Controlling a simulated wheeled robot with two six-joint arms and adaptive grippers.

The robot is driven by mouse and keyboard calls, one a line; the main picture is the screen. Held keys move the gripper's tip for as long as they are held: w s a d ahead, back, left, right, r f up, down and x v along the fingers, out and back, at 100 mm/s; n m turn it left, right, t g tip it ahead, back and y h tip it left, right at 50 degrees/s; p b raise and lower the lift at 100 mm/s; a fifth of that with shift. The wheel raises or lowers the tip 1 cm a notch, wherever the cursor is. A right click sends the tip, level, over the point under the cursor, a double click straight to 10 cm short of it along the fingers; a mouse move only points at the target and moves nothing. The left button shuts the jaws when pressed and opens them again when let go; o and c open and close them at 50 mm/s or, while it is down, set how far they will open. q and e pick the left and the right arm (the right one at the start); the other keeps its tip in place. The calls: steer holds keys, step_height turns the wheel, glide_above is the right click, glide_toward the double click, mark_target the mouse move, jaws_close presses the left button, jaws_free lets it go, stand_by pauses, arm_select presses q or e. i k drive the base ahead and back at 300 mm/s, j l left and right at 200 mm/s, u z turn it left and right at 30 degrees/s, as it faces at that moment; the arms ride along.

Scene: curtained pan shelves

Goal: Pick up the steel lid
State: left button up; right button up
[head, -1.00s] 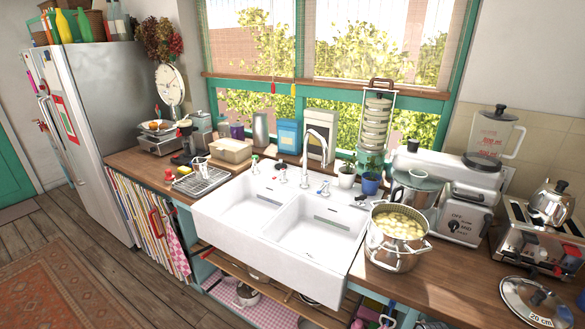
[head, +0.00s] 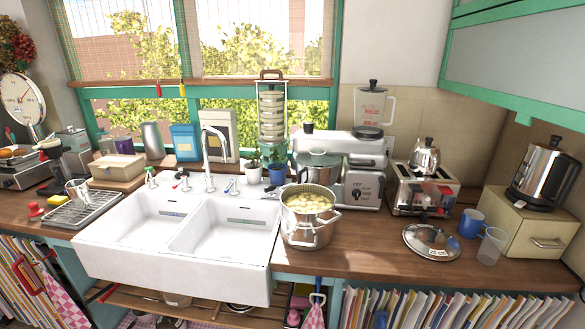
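The steel lid (head: 431,240) lies on the wooden counter, right of the steel pot. It is round and shiny, with a dark knob on top and a small white label near its front edge. Nothing covers it. Neither of my grippers shows in the head view.
A steel pot (head: 308,222) full of pale food stands left of the lid. A toaster (head: 421,192) with a small kettle on it stands behind. A blue mug (head: 471,223) and a clear cup (head: 491,246) stand close on the right. The white double sink (head: 180,262) is further left.

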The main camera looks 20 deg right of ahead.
mark_target(430, 241)
steer(key=z, duration=1.85)
